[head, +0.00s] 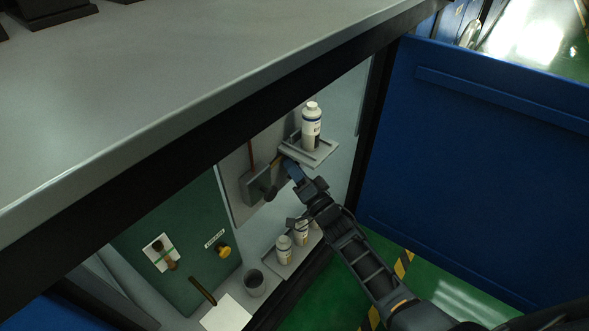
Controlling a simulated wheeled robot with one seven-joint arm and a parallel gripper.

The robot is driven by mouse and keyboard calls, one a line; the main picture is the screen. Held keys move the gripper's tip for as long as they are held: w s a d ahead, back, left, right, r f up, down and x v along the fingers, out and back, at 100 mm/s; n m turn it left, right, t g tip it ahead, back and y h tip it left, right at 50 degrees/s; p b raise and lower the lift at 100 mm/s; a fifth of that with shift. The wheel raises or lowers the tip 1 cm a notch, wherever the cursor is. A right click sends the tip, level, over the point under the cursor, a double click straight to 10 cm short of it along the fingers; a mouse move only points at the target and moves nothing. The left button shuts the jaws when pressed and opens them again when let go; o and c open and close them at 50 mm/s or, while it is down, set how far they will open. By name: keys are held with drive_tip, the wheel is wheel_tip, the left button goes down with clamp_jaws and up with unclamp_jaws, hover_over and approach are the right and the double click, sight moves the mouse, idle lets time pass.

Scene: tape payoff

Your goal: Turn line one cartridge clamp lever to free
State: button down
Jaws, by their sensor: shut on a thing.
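A white cartridge bottle (311,128) with a dark-banded label stands upright on a grey bracket (322,153) inside the open cabinet. The fingers and the lever's pivot are small and dark here, so the lever's exact angle cannot be told.
A grey box (257,186) with a dark knob is left of my gripper. White bottles (283,248) stand on a lower shelf beside a grey cup (254,281). A green panel (190,262) has a yellow knob (223,250). The open blue door (480,170) is at right; the cabinet top (150,90) overhangs.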

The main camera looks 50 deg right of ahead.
drive_tip(key=shift+a+r+m+g+h+p, duration=0.15)
drive_tip(key=shift+r+m+g+h+p, duration=0.25)
drive_tip(key=shift+m+p, duration=0.65)
drive_tip(key=shift+a+r+m+p, duration=0.1)
drive_tip(key=shift+m+p, duration=0.65)
drive_tip(key=shift+p, duration=0.35)
drive_tip(key=c, duration=1.1)
unclamp_jaws()
drive_tip(key=shift+p+v, duration=0.8)
drive_tip(key=shift+v, duration=3.1)
drive_tip(key=shift+r, duration=0.1)
